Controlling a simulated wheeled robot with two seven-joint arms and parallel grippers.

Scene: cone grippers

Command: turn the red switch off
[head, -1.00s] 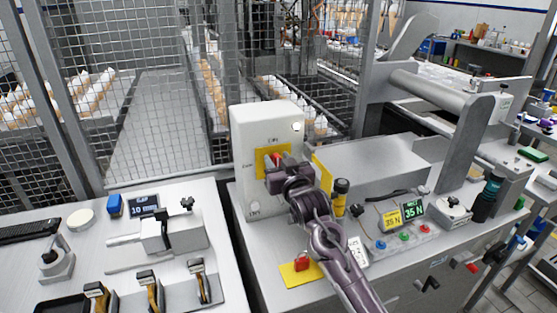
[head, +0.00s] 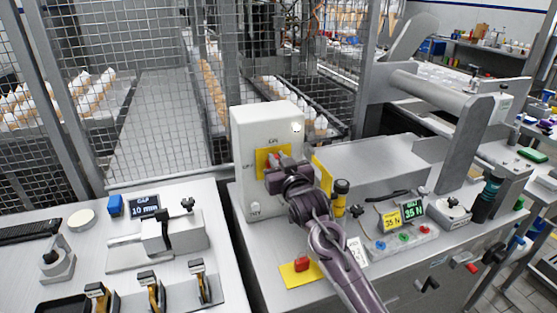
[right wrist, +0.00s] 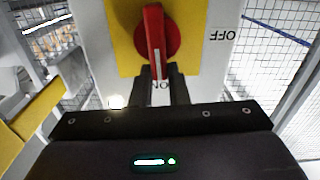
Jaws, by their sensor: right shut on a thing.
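The red switch (right wrist: 172,38) is a round rotary knob with a raised handle on a yellow plate (right wrist: 126,40), on the front of a white box (head: 265,118). In the right wrist view, the handle's white line runs down toward the ON label (right wrist: 160,86), which appears upside down. The OFF label (right wrist: 223,34) is to the right. My right gripper (right wrist: 162,78) is shut on the lower part of the handle, a finger on each side. In the head view my right gripper (head: 277,161) covers most of the switch. My left gripper is out of view.
A red button on a yellow plate (head: 300,273) sits in front of the box. A black and yellow cylinder (head: 340,197) and a panel with displays (head: 402,212) stand to the right. A wire mesh fence (head: 150,90) is behind. A second bench with a clamp (head: 172,235) is left.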

